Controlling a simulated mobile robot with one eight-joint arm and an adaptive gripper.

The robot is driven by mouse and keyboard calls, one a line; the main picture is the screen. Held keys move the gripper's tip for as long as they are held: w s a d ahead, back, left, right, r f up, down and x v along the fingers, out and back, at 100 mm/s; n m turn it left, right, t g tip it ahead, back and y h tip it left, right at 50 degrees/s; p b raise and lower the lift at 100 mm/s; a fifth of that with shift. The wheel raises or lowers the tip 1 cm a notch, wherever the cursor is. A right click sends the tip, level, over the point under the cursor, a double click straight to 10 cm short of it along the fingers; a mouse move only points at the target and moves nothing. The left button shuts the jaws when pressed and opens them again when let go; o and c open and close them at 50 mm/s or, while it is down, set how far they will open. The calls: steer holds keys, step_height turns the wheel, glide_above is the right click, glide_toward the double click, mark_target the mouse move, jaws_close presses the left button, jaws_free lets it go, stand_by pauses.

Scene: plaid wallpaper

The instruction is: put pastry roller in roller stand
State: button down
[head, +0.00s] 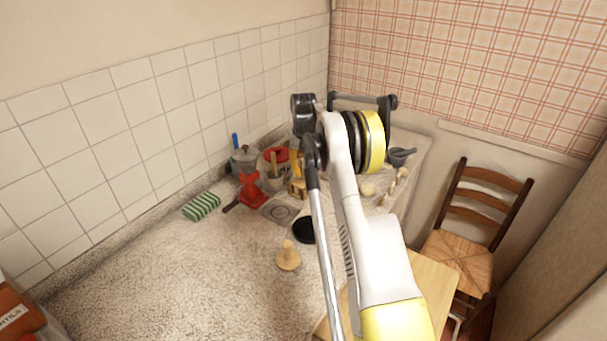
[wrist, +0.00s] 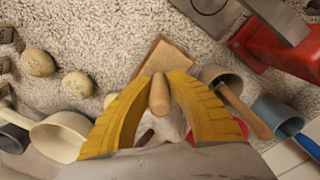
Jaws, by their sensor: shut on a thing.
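My gripper (head: 298,170) is among the things at the back of the counter, pointing down. In the wrist view its two yellow fingers (wrist: 160,92) are closed around a rounded wooden piece (wrist: 159,95), which looks like the pastry roller's handle. A square wooden block (wrist: 158,62) shows just beyond the fingertips; it may be the roller stand, and it also shows under the gripper in the head view (head: 297,189). I cannot tell whether the roller touches it. A wooden piece with a round base and upright knob (head: 288,258) stands apart, nearer on the counter.
A red mincer (head: 252,192), grey pot (head: 244,160) and green sponge (head: 201,207) are left of the gripper. A black pan (head: 304,231) lies nearer. A mortar (head: 401,156) is right. The wrist view shows a cream ladle (wrist: 62,135) close by.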

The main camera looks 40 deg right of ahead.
steer(key=shift+r, duration=0.1)
steer(key=c, duration=1.4)
jaws_free()
